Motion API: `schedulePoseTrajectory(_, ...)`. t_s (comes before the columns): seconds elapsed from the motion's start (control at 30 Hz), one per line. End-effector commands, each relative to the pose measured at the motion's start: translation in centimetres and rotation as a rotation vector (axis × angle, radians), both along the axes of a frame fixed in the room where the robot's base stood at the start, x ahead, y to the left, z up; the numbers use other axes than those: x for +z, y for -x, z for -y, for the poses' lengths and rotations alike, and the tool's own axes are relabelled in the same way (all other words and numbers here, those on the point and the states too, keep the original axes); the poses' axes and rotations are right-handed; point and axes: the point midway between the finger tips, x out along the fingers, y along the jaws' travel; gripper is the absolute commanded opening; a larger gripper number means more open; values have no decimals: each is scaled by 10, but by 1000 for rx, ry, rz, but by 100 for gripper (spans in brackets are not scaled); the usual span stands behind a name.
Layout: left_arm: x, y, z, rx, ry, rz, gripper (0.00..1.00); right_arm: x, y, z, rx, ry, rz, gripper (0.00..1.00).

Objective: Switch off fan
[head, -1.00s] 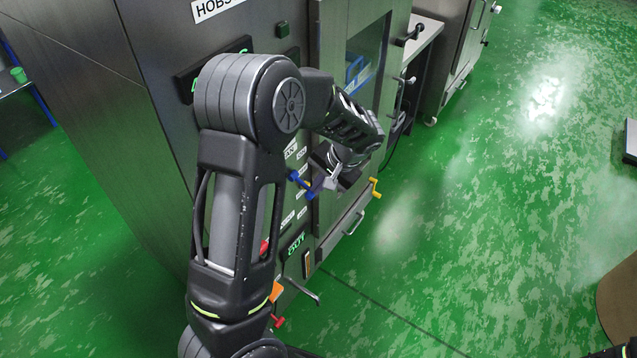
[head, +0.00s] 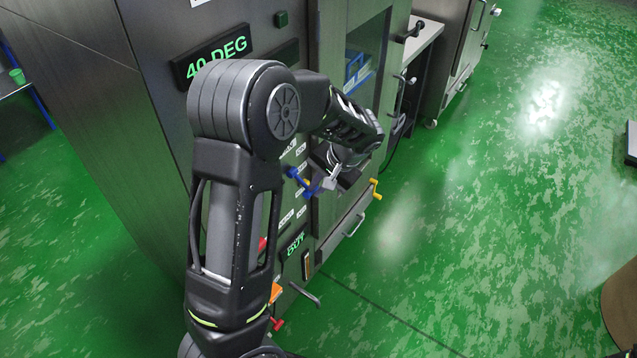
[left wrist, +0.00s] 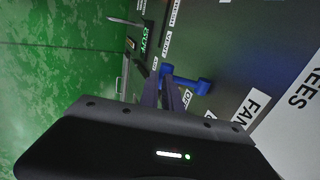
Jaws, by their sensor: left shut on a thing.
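The fan control is a blue handle (head: 297,177) on the front panel of the steel cabinet. It also shows in the left wrist view (left wrist: 190,82), near a white label reading FAN (left wrist: 251,108) and a smaller, partly hidden label that seems to read OFF. My left gripper (head: 316,187) is at the blue handle, with its fingers (left wrist: 164,88) closed on part of it. The fingers and wrist hide some of the handle, so its exact setting is hard to tell. My right gripper is not in view.
The steel cabinet (head: 95,95) carries a display reading 40 DEG (head: 215,60) and a green button (head: 281,19). A yellow handle (head: 375,189), a red handle (head: 277,324) and an orange part (head: 275,292) stick out nearby. Green floor (head: 470,240) is open to the right.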

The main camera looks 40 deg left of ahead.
Motion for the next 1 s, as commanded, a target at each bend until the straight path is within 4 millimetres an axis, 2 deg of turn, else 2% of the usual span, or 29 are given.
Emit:
schedulePoseTrajectory(0.03, -8, 5, -2, 5, 2, -13, 0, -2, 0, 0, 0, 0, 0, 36)
schedulePoseTrajectory(0.13, -7, 6, -2, 7, 2, -14, 0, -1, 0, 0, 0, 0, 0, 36)
schedulePoseTrajectory(0.5, 8, 6, -2, 8, 1, -15, 0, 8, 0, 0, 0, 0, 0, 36)
schedulePoseTrajectory(0.87, 13, 3, -1, 4, 1, -8, 0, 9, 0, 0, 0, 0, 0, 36)
schedulePoseTrajectory(1.0, 21, 1, 0, 3, 1, -7, 0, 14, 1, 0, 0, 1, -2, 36)
